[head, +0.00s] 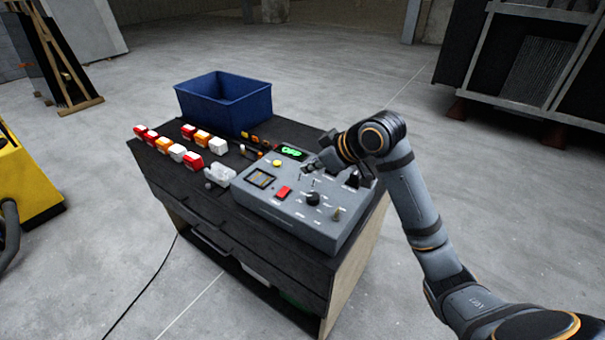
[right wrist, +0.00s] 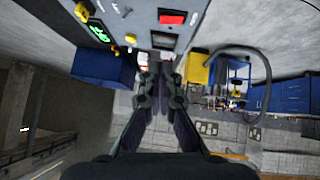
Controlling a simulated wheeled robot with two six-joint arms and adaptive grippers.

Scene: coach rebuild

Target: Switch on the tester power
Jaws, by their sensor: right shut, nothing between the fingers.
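The tester (head: 335,225) is a grey box on the dark cart, with a sloped panel. The panel holds a red switch (head: 284,192), a yellow button (head: 277,163), a black knob (head: 313,199) and a small brass-coloured lever (head: 336,214). I cannot read which control is power. My right gripper (head: 309,172) is shut and empty, over the panel's far part, right of the display. My left gripper is not in view.
A blue bin (head: 225,105) stands at the cart's back. Several red, orange and white parts (head: 178,152) lie in rows left of the tester. A yellow machine (head: 25,180) stands at far left, and open floor surrounds the cart.

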